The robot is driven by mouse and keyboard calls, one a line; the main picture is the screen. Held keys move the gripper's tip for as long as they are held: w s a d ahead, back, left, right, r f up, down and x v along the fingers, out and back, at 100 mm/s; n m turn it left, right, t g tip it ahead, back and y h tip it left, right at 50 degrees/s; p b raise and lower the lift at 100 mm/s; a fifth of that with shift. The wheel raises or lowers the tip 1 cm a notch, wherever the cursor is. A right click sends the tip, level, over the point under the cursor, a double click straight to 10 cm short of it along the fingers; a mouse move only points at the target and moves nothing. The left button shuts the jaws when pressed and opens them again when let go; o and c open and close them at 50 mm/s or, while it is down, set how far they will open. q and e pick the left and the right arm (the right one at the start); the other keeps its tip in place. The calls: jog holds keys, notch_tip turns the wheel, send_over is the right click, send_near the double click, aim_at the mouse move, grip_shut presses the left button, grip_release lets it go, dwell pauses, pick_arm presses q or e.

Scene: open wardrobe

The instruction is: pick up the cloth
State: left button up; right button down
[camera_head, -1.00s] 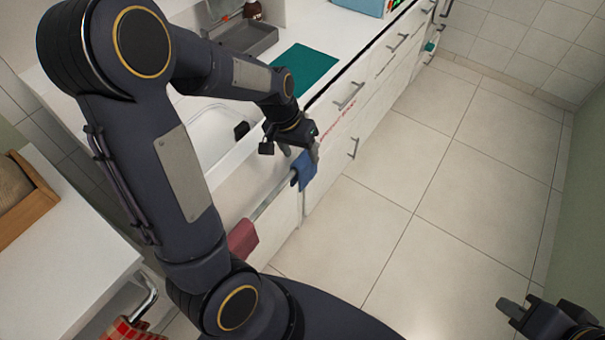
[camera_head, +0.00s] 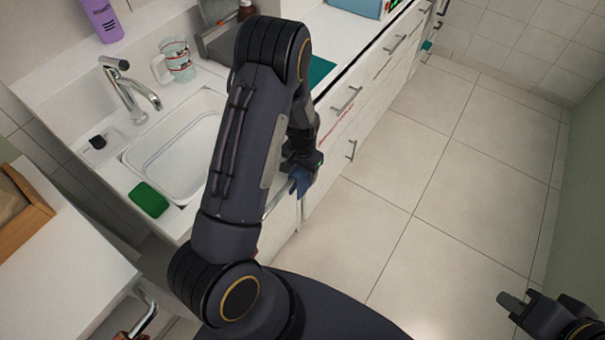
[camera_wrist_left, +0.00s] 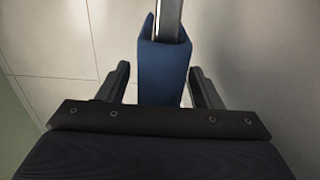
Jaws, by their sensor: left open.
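A blue cloth (camera_head: 301,182) hangs over the rail along the front of the sink counter, mostly hidden by my gripper in the head view. In the left wrist view the cloth (camera_wrist_left: 163,72) is folded over a grey bar. My left gripper (camera_head: 304,168) is at the cloth. In the left wrist view the left gripper (camera_wrist_left: 160,84) is open, one finger on each side of the cloth, with gaps showing. My right gripper (camera_head: 540,308) is at the lower right of the head view, partly cut off, away from the cloth.
A sink (camera_head: 180,150) with a tap (camera_head: 130,90), a glass mug (camera_head: 175,60) and a green sponge (camera_head: 149,199) are on the counter. Drawer handles (camera_head: 347,100) stick out along its front. The tiled floor (camera_head: 430,220) to the right is clear.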

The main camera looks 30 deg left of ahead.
pick_arm(q)
jog(key=shift+f, duration=0.25)
jog(key=c, duration=1.1)
jog(key=shift+r, duration=0.1)
